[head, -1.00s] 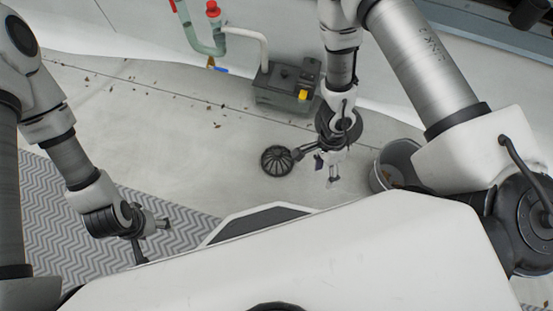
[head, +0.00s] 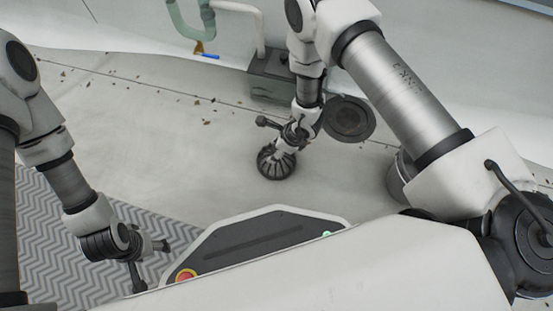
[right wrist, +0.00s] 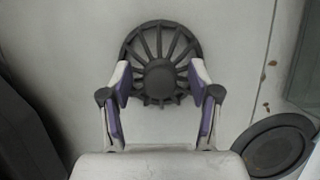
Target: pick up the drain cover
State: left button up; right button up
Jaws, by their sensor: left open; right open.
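The drain cover (head: 270,166) is a dark, round, ribbed dome on the pale floor near the middle of the head view. In the right wrist view the drain cover (right wrist: 160,45) shows spokes around a solid hub. My right gripper (head: 284,148) is open right over it and hides part of its top. In the right wrist view the fingers (right wrist: 160,76) stand on either side of the hub, overlapping the cover's lower half. I cannot tell whether they touch it. My left gripper (head: 150,262) is open and empty at the lower left, over the patterned mat.
A dark round disc (head: 352,120) lies on the floor right of the cover. A bucket (head: 396,178) is partly hidden by my right arm. The floor left of the cover is clear except for small debris.

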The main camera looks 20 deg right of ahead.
jog(key=shift+r, duration=0.1)
grip_shut()
jog(key=shift+r, duration=0.15)
